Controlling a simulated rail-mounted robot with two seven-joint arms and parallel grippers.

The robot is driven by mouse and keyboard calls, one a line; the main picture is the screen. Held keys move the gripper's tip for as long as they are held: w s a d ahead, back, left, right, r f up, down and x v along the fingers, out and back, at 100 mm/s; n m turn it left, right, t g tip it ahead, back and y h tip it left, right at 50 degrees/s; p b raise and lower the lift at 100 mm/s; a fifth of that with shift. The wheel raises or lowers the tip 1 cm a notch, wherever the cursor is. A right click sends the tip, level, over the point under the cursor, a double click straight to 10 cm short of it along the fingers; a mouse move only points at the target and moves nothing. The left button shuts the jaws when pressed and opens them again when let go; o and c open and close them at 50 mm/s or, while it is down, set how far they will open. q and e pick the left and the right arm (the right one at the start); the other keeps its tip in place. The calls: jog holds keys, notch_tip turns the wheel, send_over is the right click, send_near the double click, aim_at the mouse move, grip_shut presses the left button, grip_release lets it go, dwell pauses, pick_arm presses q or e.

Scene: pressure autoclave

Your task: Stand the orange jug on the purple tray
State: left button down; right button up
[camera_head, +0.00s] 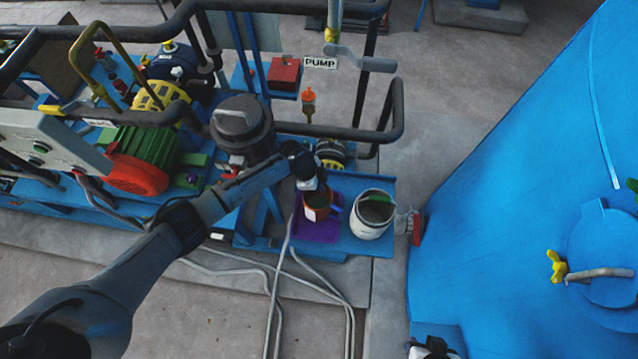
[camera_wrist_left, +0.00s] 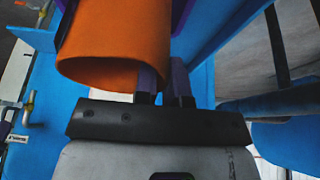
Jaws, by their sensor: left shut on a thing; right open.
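The orange jug (camera_head: 318,213) is over the purple tray (camera_head: 315,237) in the head view, roughly upright. I cannot tell whether its base touches the tray. My left gripper (camera_head: 309,186) is shut on the jug near its rim side. In the left wrist view the jug (camera_wrist_left: 112,45) fills the upper left, its rim towards the camera, with the left gripper's fingers (camera_wrist_left: 166,82) close together beside it. What lies between them is mostly hidden. The purple tray (camera_wrist_left: 183,14) shows past the jug. My right gripper (camera_head: 432,350) is partly in view at the bottom edge, open.
A white bucket (camera_head: 368,229) with something green in it stands just right of the tray on the blue platform (camera_head: 384,186). A dark pipe rail (camera_head: 395,112) and pump equipment (camera_head: 150,158) are behind and left. A large blue vessel (camera_head: 530,170) fills the right.

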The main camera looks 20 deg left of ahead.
pick_arm(q)
jog(key=c, duration=1.6)
grip_release()
jog(key=shift+f, duration=0.15)
jog(key=shift+c, duration=0.2)
jog(key=o, duration=0.4)
jog(key=shift+o, duration=0.2)
jog(key=shift+r, duration=0.3)
jog(key=v, duration=1.1)
jog(key=shift+r, duration=0.4)
jog(key=shift+s+a, duration=0.1)
